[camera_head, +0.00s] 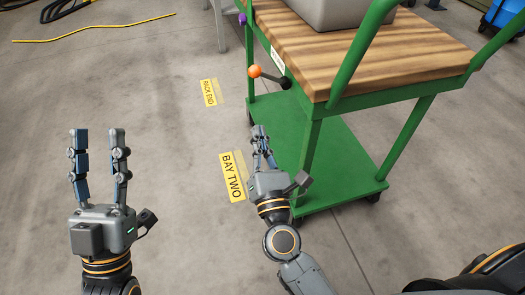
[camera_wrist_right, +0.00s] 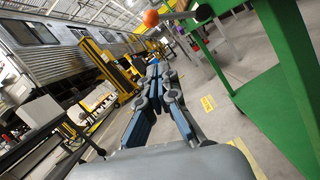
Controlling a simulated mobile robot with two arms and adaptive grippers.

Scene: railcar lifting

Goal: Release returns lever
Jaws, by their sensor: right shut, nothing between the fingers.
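The lever on the green cart has an orange ball knob (camera_head: 254,71) and a short dark rod (camera_head: 270,77) that ends at a black pivot on the cart's side. In the right wrist view the orange knob (camera_wrist_right: 151,18) is at the top, above and beyond the fingertips. My right gripper (camera_head: 260,132) is shut and empty, below the knob in the head view and apart from it. It shows in the right wrist view too (camera_wrist_right: 158,68). My left gripper (camera_head: 97,135) is open and empty over the floor at the left.
The green cart (camera_head: 330,150) has a wooden top (camera_head: 375,45) carrying a grey bin (camera_head: 335,12). A purple knob (camera_head: 242,19) is farther along its side. Yellow floor labels (camera_head: 232,177) lie left of the cart. Open floor lies at the left.

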